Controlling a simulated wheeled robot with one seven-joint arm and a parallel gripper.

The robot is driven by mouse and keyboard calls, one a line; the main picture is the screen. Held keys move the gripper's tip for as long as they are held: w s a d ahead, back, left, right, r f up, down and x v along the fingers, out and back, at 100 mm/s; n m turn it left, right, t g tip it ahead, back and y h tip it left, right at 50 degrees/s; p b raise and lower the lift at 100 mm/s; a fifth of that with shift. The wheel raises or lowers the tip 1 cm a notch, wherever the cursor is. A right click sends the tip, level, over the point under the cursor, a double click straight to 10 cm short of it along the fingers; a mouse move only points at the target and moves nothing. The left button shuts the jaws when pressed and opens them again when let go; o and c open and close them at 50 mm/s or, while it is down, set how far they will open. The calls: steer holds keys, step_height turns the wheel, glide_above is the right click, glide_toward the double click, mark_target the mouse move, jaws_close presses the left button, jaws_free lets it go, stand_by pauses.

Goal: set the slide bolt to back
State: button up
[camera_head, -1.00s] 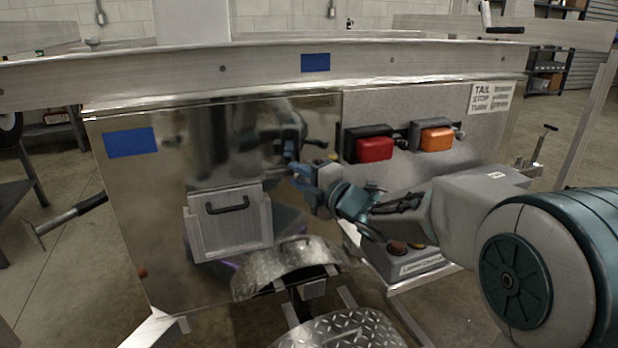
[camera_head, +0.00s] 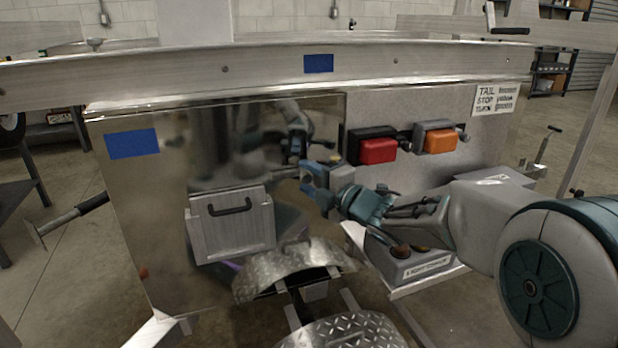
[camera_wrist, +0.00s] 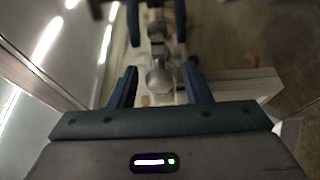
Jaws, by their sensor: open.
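My gripper (camera_head: 309,174) is in front of the polished metal panel (camera_head: 160,220), near its right edge. In the wrist view my gripper (camera_wrist: 160,74) has its two blue fingers apart. A round metal knob on a short stem, seemingly the slide bolt's knob (camera_wrist: 160,80), appears between the fingers. I cannot tell whether either finger touches it. In the head view the bolt is not clear, as my gripper and its reflection cover that area. Dark finger-like shapes beyond the knob in the wrist view look like a reflection.
A grey hatch with a dark handle (camera_head: 231,206) is left of my gripper. A red lamp (camera_head: 378,151) and an orange lamp (camera_head: 441,141) are to the right. A fender (camera_head: 290,272) and a control box (camera_head: 420,268) sit below. The beam (camera_head: 130,74) runs above.

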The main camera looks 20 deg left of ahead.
steer(key=p+v, duration=0.1)
steer(key=v, duration=1.2)
steer(key=shift+d, duration=0.15)
steer(key=shift+p, duration=0.3)
